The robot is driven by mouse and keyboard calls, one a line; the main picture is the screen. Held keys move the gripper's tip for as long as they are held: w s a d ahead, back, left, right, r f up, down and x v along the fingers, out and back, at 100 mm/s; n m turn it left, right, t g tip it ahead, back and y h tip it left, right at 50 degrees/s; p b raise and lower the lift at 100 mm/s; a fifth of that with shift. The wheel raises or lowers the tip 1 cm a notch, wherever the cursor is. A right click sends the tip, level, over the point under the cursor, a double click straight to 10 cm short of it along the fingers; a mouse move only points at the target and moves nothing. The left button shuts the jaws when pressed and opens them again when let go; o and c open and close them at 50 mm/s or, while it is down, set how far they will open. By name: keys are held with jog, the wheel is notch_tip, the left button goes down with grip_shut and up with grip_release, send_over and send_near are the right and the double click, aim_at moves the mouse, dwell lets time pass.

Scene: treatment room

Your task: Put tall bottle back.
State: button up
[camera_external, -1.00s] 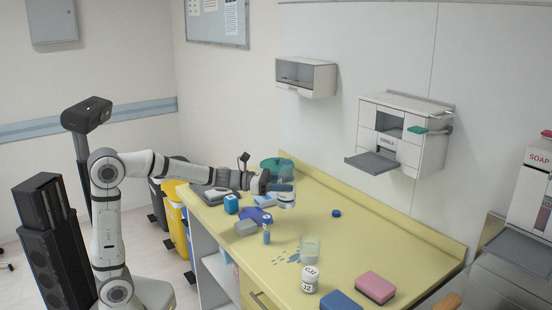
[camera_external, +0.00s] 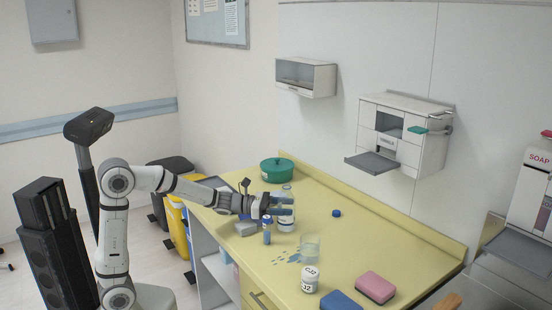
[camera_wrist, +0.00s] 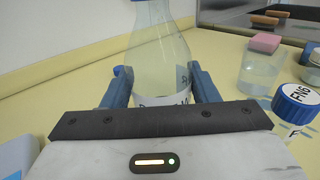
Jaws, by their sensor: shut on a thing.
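The tall bottle, clear with a white label, is upright between the fingers of my gripper (camera_external: 284,207). The bottle (camera_external: 286,221) is low over the yellow counter, and I cannot tell whether its base touches. In the wrist view the bottle (camera_wrist: 158,60) fills the gap between the blue fingers of my gripper (camera_wrist: 160,88), shut around its body. Its base is hidden behind the gripper's front edge, and its top is cut off by the frame.
A small blue-capped vial (camera_external: 267,236) stands close in front of the bottle. A teal pot (camera_external: 277,171) is behind. A glass beaker (camera_external: 309,246), a white jar (camera_external: 309,280), a pink sponge (camera_external: 375,288) and a blue sponge (camera_external: 341,300) are to the right. A wall dispenser (camera_external: 376,163) juts out.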

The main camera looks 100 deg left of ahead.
jog(key=o, duration=1.1)
jog(key=shift+p, duration=0.3)
jog(key=s, duration=0.2)
jog(key=s+p, duration=0.1)
jog(key=s, duration=0.2)
jog(key=s+d, duration=0.1)
jog(key=s, duration=0.1)
jog(key=shift+s+r, duration=0.2)
jog(key=shift+s, duration=0.2)
